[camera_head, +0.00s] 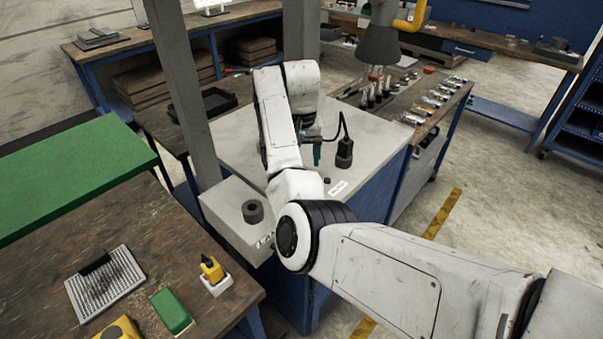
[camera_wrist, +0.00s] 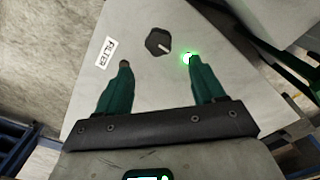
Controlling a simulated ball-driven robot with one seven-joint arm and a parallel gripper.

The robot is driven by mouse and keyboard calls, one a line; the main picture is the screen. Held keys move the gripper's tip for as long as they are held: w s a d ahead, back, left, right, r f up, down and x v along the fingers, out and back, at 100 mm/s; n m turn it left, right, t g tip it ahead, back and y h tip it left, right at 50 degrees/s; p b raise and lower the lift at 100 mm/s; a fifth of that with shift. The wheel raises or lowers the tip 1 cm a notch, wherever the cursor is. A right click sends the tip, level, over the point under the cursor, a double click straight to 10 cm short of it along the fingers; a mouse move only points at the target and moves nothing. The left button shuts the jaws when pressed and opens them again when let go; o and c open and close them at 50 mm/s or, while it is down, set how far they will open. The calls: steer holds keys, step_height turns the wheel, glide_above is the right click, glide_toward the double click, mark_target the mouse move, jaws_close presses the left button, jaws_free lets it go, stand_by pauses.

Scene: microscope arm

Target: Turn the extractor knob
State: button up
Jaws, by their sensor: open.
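A dark, many-sided knob (camera_wrist: 158,41) with a pale pointer mark is on the grey top panel (camera_wrist: 180,98) in the wrist view. A white label (camera_wrist: 106,52) beside it seems to read FILTER. A green light (camera_wrist: 187,58) glows close to my right fingertip. My gripper (camera_wrist: 158,62) is open and empty, with its two green fingers apart. The knob appears beyond the fingertips, between their lines, not gripped. I cannot tell the height gap. In the head view, a small dark knob (camera_head: 327,180) shows near a white label (camera_head: 338,188), beside my green finger.
A black upright device (camera_head: 344,155) with a cable stands on the grey cabinet top. A dark round piece (camera_head: 253,211) sits on a lower grey ledge. A grey post (camera_head: 184,90) rises to the left. A wooden bench (camera_head: 60,225) is at the left front.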

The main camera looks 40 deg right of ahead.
steer(key=shift+r, duration=1.5)
